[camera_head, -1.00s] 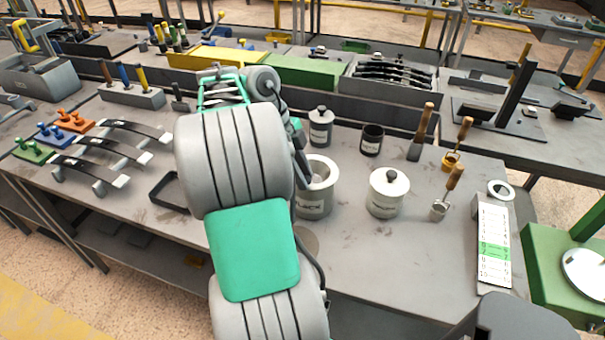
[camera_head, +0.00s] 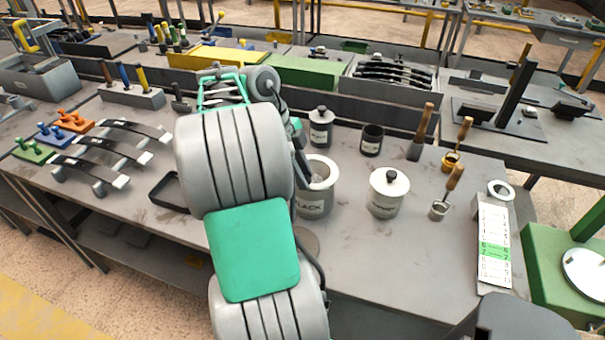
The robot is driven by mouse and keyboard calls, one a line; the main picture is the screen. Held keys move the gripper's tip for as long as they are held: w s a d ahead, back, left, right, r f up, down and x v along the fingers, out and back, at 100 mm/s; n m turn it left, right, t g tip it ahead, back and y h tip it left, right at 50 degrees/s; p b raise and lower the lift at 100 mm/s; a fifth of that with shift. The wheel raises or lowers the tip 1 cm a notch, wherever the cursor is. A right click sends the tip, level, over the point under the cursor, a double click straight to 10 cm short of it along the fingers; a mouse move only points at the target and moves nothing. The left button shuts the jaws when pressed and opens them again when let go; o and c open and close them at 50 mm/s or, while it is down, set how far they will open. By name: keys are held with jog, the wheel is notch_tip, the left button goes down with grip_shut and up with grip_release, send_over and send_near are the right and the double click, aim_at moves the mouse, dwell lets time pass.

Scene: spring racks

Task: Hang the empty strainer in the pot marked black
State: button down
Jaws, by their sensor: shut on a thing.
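The open pot marked black (camera_head: 313,207) is a grey pot with a pale rim. It stands upright on the bench just right of my arm, which hides its left side; its label reads "LACK". Pale grey shows inside its mouth, and I cannot tell whether this is the strainer or the pot's inner wall. My gripper (camera_head: 301,168) is mostly hidden behind my arm. A dark part of it shows at the pot's left rim, shut on what seems to be the strainer, which is not clearly visible.
Right of the pot stand a lidded pot (camera_head: 386,195), a dark cup (camera_head: 372,140) and wooden-handled tools (camera_head: 440,207). A lidded jar (camera_head: 320,128) stands behind. A white ring (camera_head: 500,190) and a numbered strip (camera_head: 494,245) lie at the right.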

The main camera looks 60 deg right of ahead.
jog(key=shift+f+b, duration=0.5)
dwell(0.4)
jog(key=c, duration=1.1)
grip_release()
jog(key=shift+o, duration=0.2)
jog(key=o, duration=0.4)
jog(key=shift+o, duration=0.2)
notch_tip(320, 180, up, 7)
jog(key=p, duration=0.6)
